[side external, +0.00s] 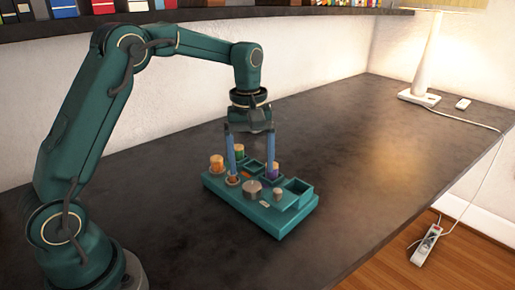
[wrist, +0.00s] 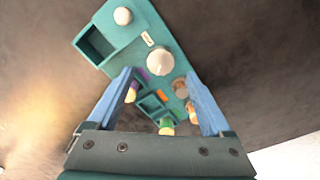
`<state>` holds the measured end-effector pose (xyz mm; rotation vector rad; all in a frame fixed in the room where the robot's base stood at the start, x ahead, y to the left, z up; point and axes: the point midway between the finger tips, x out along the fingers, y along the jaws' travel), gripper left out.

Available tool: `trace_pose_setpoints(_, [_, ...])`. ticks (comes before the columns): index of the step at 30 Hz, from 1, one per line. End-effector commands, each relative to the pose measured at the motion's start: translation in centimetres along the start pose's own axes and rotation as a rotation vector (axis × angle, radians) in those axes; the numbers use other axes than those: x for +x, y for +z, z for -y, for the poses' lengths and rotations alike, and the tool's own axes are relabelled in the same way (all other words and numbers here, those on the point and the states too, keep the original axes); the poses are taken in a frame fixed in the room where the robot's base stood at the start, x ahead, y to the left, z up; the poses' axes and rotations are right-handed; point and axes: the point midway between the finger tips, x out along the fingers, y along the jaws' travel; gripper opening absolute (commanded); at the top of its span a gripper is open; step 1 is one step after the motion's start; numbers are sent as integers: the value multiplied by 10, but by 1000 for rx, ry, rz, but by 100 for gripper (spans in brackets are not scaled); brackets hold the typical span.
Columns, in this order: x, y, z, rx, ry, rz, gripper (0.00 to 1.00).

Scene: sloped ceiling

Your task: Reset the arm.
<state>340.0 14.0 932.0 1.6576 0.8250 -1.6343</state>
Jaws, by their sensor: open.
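My gripper (side external: 251,172) is open, its two blue fingers pointing down over a teal tray-like block (side external: 240,207) on the dark tabletop. Nothing shows between the fingers. In the side view the fingertips overlap the block; I cannot tell whether they touch it. In the wrist view the gripper (wrist: 159,76) has its fingers spread on either side of the block's middle. The block carries a round grey knob (wrist: 160,61), a small pale knob (wrist: 123,16) and several coloured cylinders with wooden tops. An orange one (side external: 217,164) stands at the left, a green one (side external: 239,151) behind.
The block has an empty square compartment (side external: 298,187) at its right end. A lamp (side external: 425,60) stands at the back right, its cord running over the table edge to a power strip (side external: 426,245). A shelf with books (side external: 60,8) is above. The table right of the block is clear.

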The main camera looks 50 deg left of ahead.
Motion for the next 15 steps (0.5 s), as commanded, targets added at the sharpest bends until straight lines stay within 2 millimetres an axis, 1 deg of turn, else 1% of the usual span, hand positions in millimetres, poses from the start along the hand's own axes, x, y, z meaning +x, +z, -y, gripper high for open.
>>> trace_pose_setpoints(8, [-2, 1, -1, 3, 3, -3, 84])
trace_pose_setpoints(11, [-16, 1, -5, 12, 32, -32, 84])
trace_pose_setpoints(13, [-32, 6, -5, 23, 60, -59, 84])
trace_pose_setpoints(15, [-50, 15, -2, 36, 89, -87, 84])
